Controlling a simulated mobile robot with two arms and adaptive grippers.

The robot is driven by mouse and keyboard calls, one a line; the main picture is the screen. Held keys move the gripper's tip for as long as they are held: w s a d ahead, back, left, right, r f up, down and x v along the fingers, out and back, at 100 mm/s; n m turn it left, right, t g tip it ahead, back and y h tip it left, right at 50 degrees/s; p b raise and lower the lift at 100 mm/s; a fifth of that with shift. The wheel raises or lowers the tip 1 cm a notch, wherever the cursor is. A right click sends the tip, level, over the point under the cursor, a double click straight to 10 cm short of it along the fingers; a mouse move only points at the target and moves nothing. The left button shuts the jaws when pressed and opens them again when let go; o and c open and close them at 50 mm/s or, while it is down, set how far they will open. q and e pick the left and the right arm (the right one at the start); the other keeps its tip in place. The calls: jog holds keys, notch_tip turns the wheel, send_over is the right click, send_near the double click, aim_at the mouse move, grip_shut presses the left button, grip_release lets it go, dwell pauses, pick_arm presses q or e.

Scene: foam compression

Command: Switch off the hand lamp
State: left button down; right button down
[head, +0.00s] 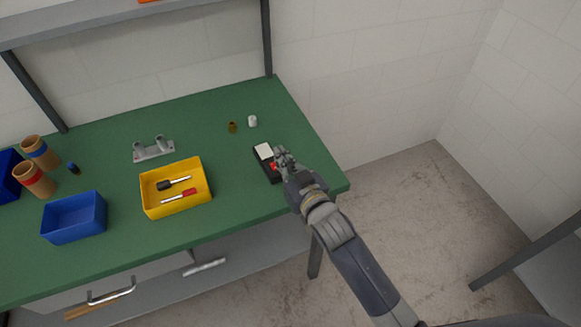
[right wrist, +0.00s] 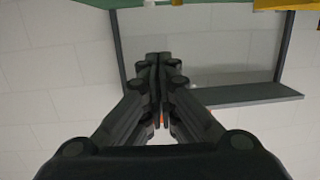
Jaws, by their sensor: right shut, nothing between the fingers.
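The hand lamp (head: 266,163) is a black box with a white panel on its far end and a red part near my gripper. It lies on the green bench near the right end. My right gripper (head: 283,155) is over the lamp's right side, its fingers shut and empty. I cannot tell whether it touches the lamp. It partly hides the lamp. In the right wrist view the shut fingers (right wrist: 159,62) fill the middle, with a bit of red behind them. My left gripper is not in view.
On the green bench (head: 225,205) are a yellow tray (head: 150,208) with two screwdrivers, a blue bin (head: 72,222), a grey holder (head: 153,150) and cardboard tubes (head: 36,181). Small brown (head: 232,127) and white (head: 252,121) pieces lie behind the lamp. A shelf post (head: 267,40) stands at the back.

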jog(key=shift+r+b+v, duration=0.1)
jog(key=shift+r+v, duration=0.1)
jog(key=shift+v, duration=0.6)
jog(key=shift+r+b+v, duration=0.15)
jog(key=shift+r+v, duration=0.05)
jog(key=shift+v, duration=0.65)
jog(key=shift+r+b+v, duration=0.1)
jog(key=shift+r+v, duration=0.1)
jog(key=shift+v, duration=0.6)
jog(key=shift+w, duration=0.1)
jog(key=s+d+f+m+g+h, duration=0.2)
jog(key=s+d+f+g+h, duration=0.25)
jog(key=s+d+f, duration=0.35)
jog(key=s+d+f+g+h, duration=0.1)
jog(key=s+d+f+g, duration=0.25)
jog(key=s, duration=0.55)
jog(key=s+d+f+g+h, duration=0.15)
jog(key=s+d+g, duration=0.3)
jog(key=s, duration=0.45)
notch_tip(320, 180, down, 28)
jog(key=s+y+b, duration=0.1)
jog(key=s+b, duration=0.1)
jog(key=s+d+f+g+b, duration=0.2)
jog(key=s+d+f, duration=0.1)
jog(key=s+f, duration=1.3)
notch_tip(320, 180, down, 3)
jog(key=shift+s+r, duration=0.2)
jog(key=shift+s, duration=0.15)
